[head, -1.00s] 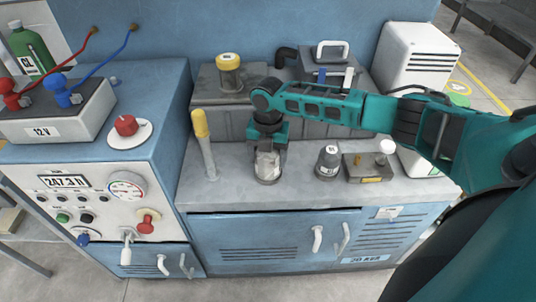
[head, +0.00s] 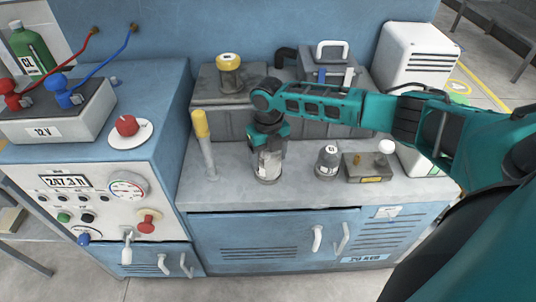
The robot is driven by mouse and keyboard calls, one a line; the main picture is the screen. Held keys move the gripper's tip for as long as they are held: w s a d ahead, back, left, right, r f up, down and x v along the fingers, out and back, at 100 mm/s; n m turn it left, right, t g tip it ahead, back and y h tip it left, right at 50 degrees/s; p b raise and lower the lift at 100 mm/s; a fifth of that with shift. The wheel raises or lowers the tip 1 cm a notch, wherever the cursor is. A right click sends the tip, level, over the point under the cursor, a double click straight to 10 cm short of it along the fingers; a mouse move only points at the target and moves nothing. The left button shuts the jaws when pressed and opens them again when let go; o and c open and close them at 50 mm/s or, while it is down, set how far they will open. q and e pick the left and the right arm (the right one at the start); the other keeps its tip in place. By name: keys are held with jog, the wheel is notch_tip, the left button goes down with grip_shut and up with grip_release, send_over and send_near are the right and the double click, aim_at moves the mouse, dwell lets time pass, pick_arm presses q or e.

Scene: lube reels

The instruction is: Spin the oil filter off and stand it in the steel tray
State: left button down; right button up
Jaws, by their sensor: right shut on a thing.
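My right gripper (head: 268,150) reaches in from the right and points down over the worktop. It is shut on a pale grey cylinder that I take for the oil filter (head: 267,164). The filter is upright, and its foot is at a round grey base on the worktop. The fingers hide part of its sides and its top, so I cannot tell whether it is loose from the base. I cannot make out a separate steel tray. My left gripper is not in view.
A yellow-topped lever (head: 204,142) stands left of the gripper. A yellow-capped jar (head: 229,73) is behind. The worktop's front strip (head: 310,193) is clear.

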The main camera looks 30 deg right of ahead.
jog(key=n, duration=0.2)
jog(key=shift+s+f+n, duration=0.25)
jog(key=shift+f+n, duration=0.1)
jog(key=shift+n, duration=0.05)
jog(key=o, duration=1.3)
jog(key=shift+w+r, duration=0.15)
jog(key=shift+w, duration=0.05)
